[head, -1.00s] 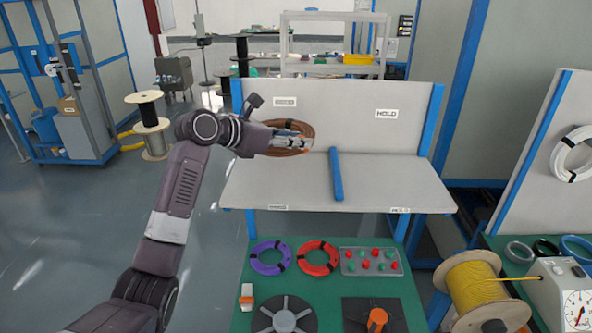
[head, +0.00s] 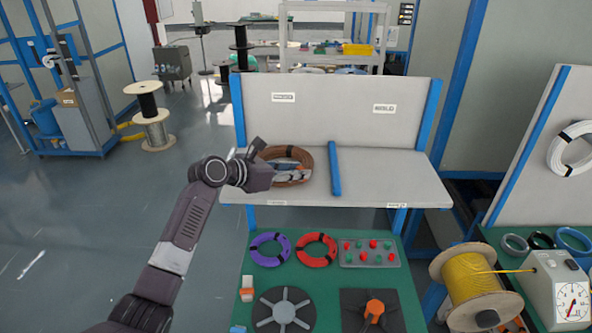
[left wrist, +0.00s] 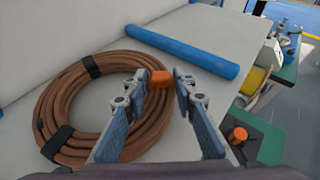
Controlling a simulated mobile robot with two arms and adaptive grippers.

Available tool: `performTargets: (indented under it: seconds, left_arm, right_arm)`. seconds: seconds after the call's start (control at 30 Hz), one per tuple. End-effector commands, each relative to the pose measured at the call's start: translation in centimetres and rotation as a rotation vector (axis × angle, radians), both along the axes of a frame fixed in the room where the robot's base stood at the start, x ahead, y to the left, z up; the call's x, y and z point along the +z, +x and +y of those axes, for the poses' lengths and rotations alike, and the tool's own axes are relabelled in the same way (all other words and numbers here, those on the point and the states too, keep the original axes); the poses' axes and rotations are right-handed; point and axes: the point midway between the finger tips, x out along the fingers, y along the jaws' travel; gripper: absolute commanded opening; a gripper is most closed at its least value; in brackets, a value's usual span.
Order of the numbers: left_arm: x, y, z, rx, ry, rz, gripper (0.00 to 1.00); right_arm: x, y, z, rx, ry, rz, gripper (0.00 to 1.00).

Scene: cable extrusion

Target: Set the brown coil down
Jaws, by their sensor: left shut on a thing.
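The brown coil (head: 306,158) is a ring of cable with black bands, at the left bay of the grey shelf (head: 390,182). In the left wrist view the coil (left wrist: 52,105) fills the left side, over the shelf surface. My left gripper (head: 298,174) is shut on the coil's near right side; its blue fingers (left wrist: 158,110) stand either side of the cable. A small orange piece shows between the fingertips. Part of the coil is hidden by the gripper. I cannot tell whether the coil fully rests on the shelf. My right gripper is not in view.
A blue divider bar (head: 335,170) stands just right of the coil, and the bay right of it is empty. A back panel with a "HOLD" label (head: 384,108) rises behind. Below, a green table holds a purple coil (head: 270,249) and a red coil (head: 316,250).

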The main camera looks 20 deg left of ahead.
Motion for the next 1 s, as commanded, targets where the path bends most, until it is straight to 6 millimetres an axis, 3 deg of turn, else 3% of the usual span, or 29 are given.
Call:
performTargets:
  seconds: [0.07, 0.1, 0.23, 0.67, 1.0]
  left_arm:
    - [0.1, 0.0, 0.0, 0.001, -0.001, -0.003, 0.00]
    - [-0.2, 0.0, 0.0, 0.000, -0.001, 0.001, 0.27]
    - [-0.2, 0.0, 0.0, 0.000, -0.001, 0.001, 0.41]
    - [0.2, -0.6, 0.5, 0.001, 0.001, -0.001, 0.43]
    - [2.4, -5.5, 3.7, 0.000, 0.004, -0.002, 0.43]
  right_arm:
    - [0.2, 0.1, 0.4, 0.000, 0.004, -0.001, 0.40]
    - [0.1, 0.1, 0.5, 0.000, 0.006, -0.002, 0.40]
    - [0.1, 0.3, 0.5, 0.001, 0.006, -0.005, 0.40]
    - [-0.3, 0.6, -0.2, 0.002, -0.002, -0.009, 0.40]
    - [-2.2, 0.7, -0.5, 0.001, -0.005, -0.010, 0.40]
